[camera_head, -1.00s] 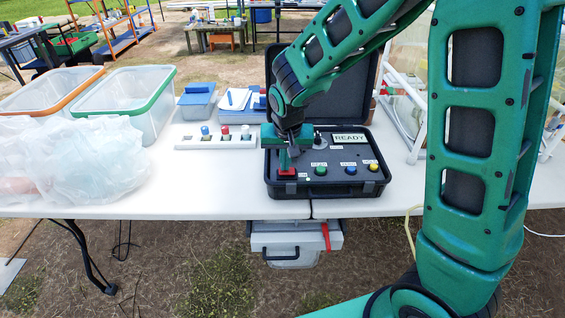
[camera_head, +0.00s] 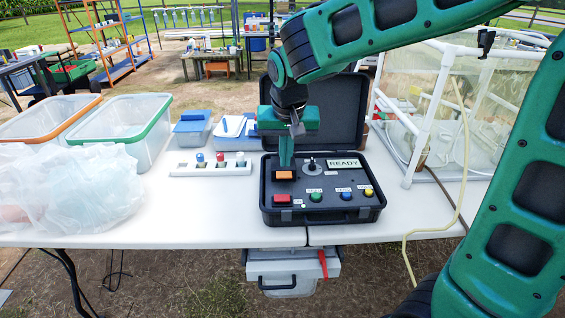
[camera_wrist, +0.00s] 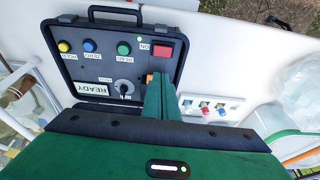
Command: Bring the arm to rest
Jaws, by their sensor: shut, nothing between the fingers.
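My green arm reaches in from the right in the head view. My gripper (camera_head: 286,164) points down over the open black instrument case (camera_head: 322,216), its fingers closed together and empty. The tips are close to an orange block-like switch (camera_head: 284,174) on the panel; I cannot tell if they touch it. In the wrist view the closed fingers (camera_wrist: 157,85) partly hide the orange piece (camera_wrist: 149,79). The panel also has a red button (camera_head: 282,199), green (camera_head: 315,197), blue (camera_head: 346,196) and yellow (camera_head: 368,192) buttons, a knob (camera_head: 311,164) and a display reading READY (camera_head: 344,163).
The case stands on a white table (camera_head: 200,222). A white strip with coloured caps (camera_head: 210,168) lies left of it. Clear bins (camera_head: 125,120) and a plastic bag (camera_head: 75,185) fill the left. A white-pipe frame (camera_head: 425,125) with a hose (camera_head: 455,150) stands right.

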